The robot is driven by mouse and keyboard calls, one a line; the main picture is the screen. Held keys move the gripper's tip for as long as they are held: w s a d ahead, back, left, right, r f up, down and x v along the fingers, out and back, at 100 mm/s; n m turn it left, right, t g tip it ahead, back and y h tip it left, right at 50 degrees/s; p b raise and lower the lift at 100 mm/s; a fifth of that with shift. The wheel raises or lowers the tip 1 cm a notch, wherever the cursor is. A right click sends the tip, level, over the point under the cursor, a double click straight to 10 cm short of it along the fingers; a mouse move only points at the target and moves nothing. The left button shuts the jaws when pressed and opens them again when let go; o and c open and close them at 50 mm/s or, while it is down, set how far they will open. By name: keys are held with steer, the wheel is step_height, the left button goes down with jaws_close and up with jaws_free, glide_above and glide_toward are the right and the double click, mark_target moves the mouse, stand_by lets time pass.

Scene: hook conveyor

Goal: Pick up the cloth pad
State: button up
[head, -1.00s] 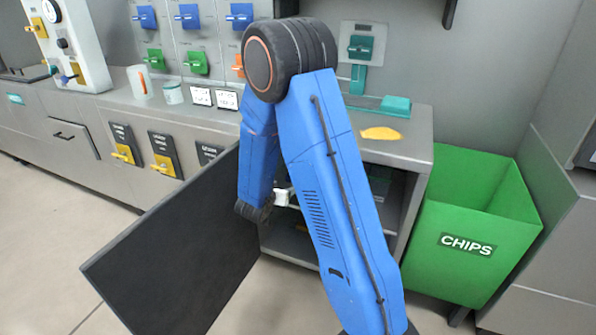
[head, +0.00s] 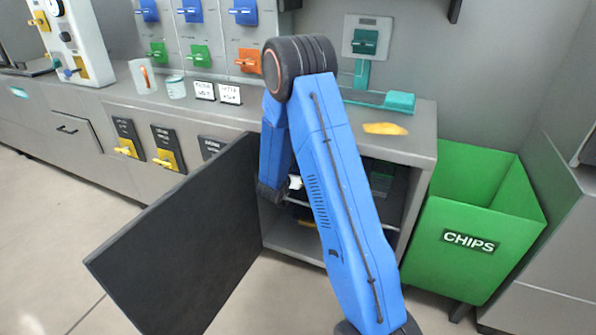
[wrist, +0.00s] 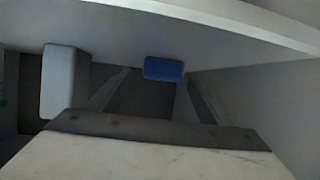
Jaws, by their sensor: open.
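A small blue rounded pad (wrist: 164,68) lies inside the cabinet in the wrist view, straight ahead and just beyond the fingertips. It may be the cloth pad; its material is too dim to tell. My gripper (wrist: 153,88) is open, with one finger on each side of a dark gap, and holds nothing. In the head view my arm reaches into the open cabinet and hides most of the gripper. A flat yellow cloth-like piece (head: 385,129) lies on the countertop, apart from the gripper.
The cabinet door (head: 178,240) stands open on the left. A shelf edge runs close above the gripper, and a pale grey block (wrist: 64,82) stands at left inside. A green CHIPS bin (head: 472,225) stands right of the cabinet. Cups and small signs stand on the counter.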

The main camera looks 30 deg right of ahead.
mark_target(296, 169)
steer(key=x, duration=0.5)
steer(key=shift+w+a+r, duration=0.1)
steer(key=shift+w+r, duration=0.1)
steer(key=c, duration=1.1)
steer(key=shift+r, duration=0.1)
steer(key=shift+c, duration=0.2)
